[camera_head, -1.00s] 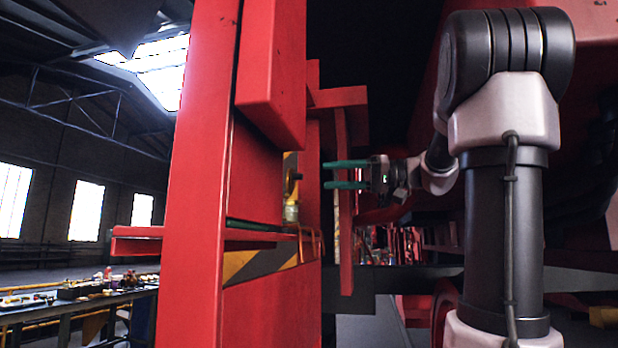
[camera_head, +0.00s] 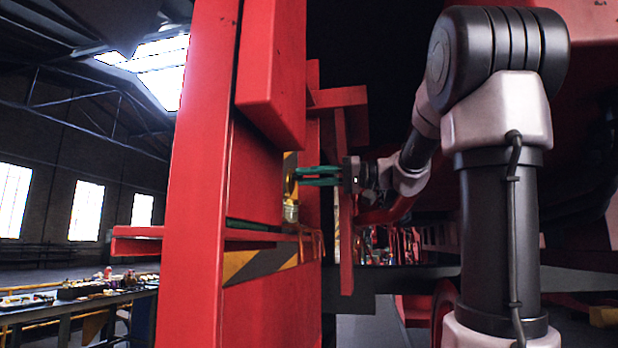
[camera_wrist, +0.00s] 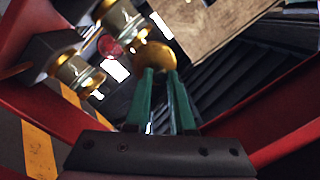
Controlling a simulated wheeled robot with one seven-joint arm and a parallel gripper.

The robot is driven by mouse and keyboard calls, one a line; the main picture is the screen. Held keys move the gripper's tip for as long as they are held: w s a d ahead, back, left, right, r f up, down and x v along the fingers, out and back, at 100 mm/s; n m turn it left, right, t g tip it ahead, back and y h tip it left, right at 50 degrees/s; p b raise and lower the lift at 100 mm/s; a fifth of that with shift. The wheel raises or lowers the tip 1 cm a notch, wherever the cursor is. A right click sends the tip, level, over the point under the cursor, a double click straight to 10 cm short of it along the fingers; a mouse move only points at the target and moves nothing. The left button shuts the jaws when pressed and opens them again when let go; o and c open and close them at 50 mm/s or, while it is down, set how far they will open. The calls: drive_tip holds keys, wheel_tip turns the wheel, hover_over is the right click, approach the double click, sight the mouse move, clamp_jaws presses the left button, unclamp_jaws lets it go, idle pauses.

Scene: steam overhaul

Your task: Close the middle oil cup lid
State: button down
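A round brass lid (camera_wrist: 155,56) stands just past my fingertips in the wrist view; I take it for the middle oil cup's lid, raised open. My gripper (camera_wrist: 160,72) has two green fingers, partly closed with a narrow gap between them. Nothing clearly shows in the gap. The tips overlap the lid's near edge in the picture; contact cannot be told. In the head view my gripper (camera_head: 298,175) points left at the lid, above a glass-and-brass oil cup (camera_head: 290,212).
Two glass-and-brass oil cups (camera_wrist: 78,72) (camera_wrist: 118,18) are left of my fingers in the wrist view. A red upright (camera_head: 344,200) stands close by my gripper. A red frame block (camera_head: 270,75) hangs above left. A yellow-black striped band (camera_head: 262,262) runs below.

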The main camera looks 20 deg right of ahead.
sight(286, 196)
drive_tip(key=shift+r, duration=0.1)
drive_tip(key=a+g+h, duration=0.1)
drive_tip(key=h, duration=0.1)
drive_tip(key=w+r+g+h, duration=0.1)
drive_tip(key=a+r+h, duration=0.1)
drive_tip(key=h, duration=0.1)
drive_tip(key=shift+w+a+g+h, duration=0.3)
drive_tip(key=shift+g, duration=0.1)
drive_tip(key=h, duration=0.1)
drive_tip(key=w+a+g+h, duration=0.1)
drive_tip(key=shift+a+m+h, duration=0.25)
drive_tip(key=shift+m+h, duration=0.05)
drive_tip(key=shift+w+a+g+h, duration=0.15)
drive_tip(key=shift+a+g+h, duration=0.35)
drive_tip(key=shift+h, duration=0.4)
drive_tip(key=c, duration=0.8)
unclamp_jaws()
drive_tip(key=shift+o, duration=0.2)
